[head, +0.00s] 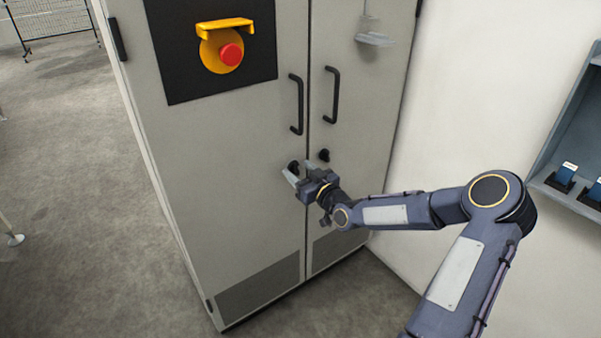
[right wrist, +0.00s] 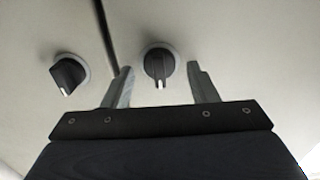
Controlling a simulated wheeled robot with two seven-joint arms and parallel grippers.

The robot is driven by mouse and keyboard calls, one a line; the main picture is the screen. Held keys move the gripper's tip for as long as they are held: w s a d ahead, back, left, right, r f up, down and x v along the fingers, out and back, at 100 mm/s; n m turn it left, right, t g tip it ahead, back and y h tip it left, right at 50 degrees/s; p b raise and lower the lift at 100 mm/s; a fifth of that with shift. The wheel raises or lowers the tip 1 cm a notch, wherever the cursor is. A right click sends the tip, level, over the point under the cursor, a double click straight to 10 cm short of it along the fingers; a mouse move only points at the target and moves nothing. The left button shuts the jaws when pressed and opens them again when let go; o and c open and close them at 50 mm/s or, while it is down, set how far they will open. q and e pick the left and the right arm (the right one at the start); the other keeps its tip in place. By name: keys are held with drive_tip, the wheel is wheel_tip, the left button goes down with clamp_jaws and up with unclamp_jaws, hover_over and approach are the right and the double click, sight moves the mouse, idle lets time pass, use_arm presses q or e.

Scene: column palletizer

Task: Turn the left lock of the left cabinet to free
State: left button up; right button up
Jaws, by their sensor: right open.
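The left cabinet (head: 225,150) is a pale grey two-door cabinet. Its left lock (head: 292,166) is a small black knob on the left door, partly hidden by my right gripper (head: 299,172). The right lock (head: 323,155) is a similar knob on the other door. In the right wrist view, my right gripper (right wrist: 160,70) is open, its pale fingers on either side of one black knob (right wrist: 159,62) with a white mark pointing down the picture. It looks to be the left lock, with gaps at both sides. The other knob (right wrist: 68,75) sits left of the fingers. My left gripper is not in view.
Two black door handles (head: 297,104) (head: 330,95) stand out above the locks. A red emergency button (head: 231,54) on a yellow base is at the upper left. A shelf (head: 560,190) is on the right wall. Open floor (head: 75,200) lies left of the cabinet.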

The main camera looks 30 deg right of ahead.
drive_tip(key=c, duration=0.9)
drive_tip(key=shift+c, duration=0.2)
drive_tip(key=m, duration=0.5)
drive_tip(key=shift+d, duration=0.1)
drive_tip(key=m, duration=0.4)
drive_tip(key=shift+d+p, duration=0.1)
drive_tip(key=shift+p, duration=0.3)
drive_tip(key=shift+f+m, duration=0.15)
drive_tip(key=shift+m, duration=2)
drive_tip(key=shift+f+m, duration=0.1)
drive_tip(key=shift+m, duration=2.05)
